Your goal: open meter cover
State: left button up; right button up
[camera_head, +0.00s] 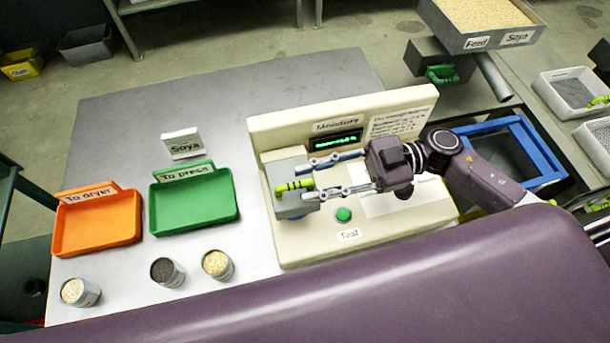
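The moisture meter (385,235) is a cream panel on the grey table, with a lit green display and a green button. Its cover (288,170) is a grey box at the panel's left, with a yellow-green handle (294,186) on its front. It looks closed, and its inside is hidden. My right gripper (309,179) comes in from the right, with its two fingers spread apart, one above and one below the handle's level. The fingertips are close to the handle's right end; I cannot tell if they touch it. My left gripper is not in view.
An orange tray (98,236) and a green tray (222,203) lie left of the meter. Three small sample cups, including the dark-filled one (168,272), stand in front. The table's back left is clear.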

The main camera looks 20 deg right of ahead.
jog(key=shift+a, duration=0.8)
grip_shut()
